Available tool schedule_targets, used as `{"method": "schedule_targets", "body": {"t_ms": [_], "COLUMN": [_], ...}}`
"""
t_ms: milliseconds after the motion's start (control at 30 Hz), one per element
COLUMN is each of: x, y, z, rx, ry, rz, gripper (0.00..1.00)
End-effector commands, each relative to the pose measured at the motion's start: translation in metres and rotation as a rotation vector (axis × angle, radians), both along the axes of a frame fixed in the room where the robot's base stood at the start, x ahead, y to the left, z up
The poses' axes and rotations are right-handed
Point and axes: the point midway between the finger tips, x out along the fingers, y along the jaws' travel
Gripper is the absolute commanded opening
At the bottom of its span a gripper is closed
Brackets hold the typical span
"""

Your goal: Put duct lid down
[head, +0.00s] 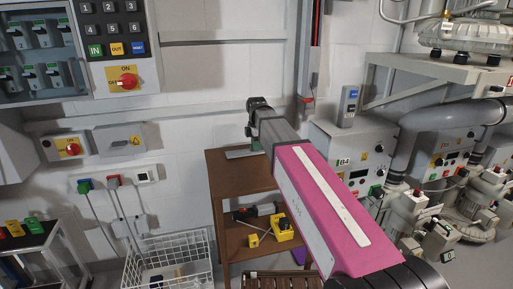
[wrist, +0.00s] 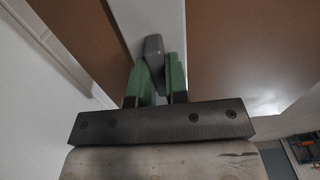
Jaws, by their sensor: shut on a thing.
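The duct lid (head: 243,154) shows in the head view as a thin grey plate at the top of a brown wooden shelf unit, near its left side. In the wrist view the lid (wrist: 150,15) is a pale grey strip with a grey knob-like handle (wrist: 153,46). My gripper (wrist: 160,72) has green fingers shut on this handle. In the head view my arm hides most of the gripper. The lid is at or just above the brown top; I cannot tell whether it touches.
The brown shelf unit's top (head: 232,178) has bare room in front of the lid. A yellow item (head: 281,228) and a dark tool are on its lower shelf. A white wire basket (head: 168,262) stands at left. Grey blower machines (head: 440,150) and pipes fill the right.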

Motion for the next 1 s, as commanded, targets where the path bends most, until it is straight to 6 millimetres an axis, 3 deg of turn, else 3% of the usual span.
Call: {"method": "schedule_targets", "body": {"t_ms": [333, 367, 400, 433, 767, 1000], "x": [0.000, 0.000, 0.000, 0.000, 0.000, 0.001], "y": [0.000, 0.000, 0.000, 0.000, 0.000, 0.000], "z": [-0.008, -0.008, -0.008, -0.008, -0.006, 0.020], "rx": [0.000, 0.000, 0.000, 0.000, 0.000, 0.001], "ry": [-0.001, -0.001, -0.001, -0.001, -0.001, -0.003], "rz": [0.000, 0.000, 0.000, 0.000, 0.000, 0.000], "gripper": [0.00, 0.21, 0.34, 0.40, 0.40, 0.40]}}
